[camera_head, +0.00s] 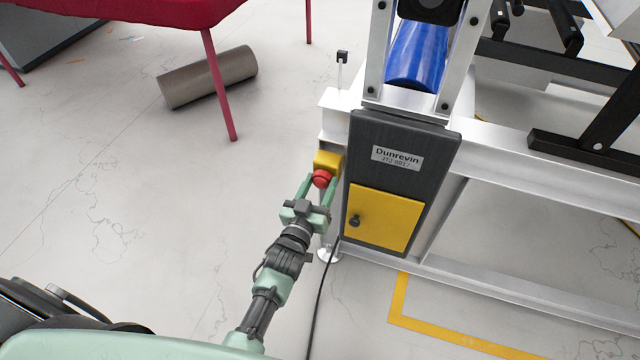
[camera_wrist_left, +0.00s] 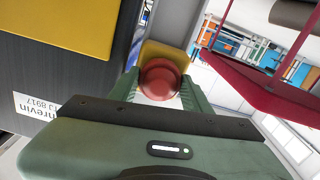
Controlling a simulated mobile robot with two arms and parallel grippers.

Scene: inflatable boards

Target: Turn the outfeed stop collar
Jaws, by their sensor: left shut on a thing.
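The red stop collar (camera_head: 321,178) is a round knob on a yellow box (camera_head: 327,161), fixed to the left end of the white machine frame beside the dark cabinet. My left gripper (camera_head: 319,182) has its green fingers on either side of the red collar and is shut on it. In the left wrist view the red collar (camera_wrist_left: 160,79) sits between the two fingertips (camera_wrist_left: 161,84), with the yellow box (camera_wrist_left: 165,52) behind it. The collar's markings cannot be made out. My right gripper is not in view.
The dark cabinet (camera_head: 388,150) with a yellow door (camera_head: 383,219) stands close to the right of my left gripper. A black cable (camera_head: 319,295) runs along the floor below. A grey-brown roll (camera_head: 207,77) lies near a red table (camera_head: 150,12). The floor at left is mostly open.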

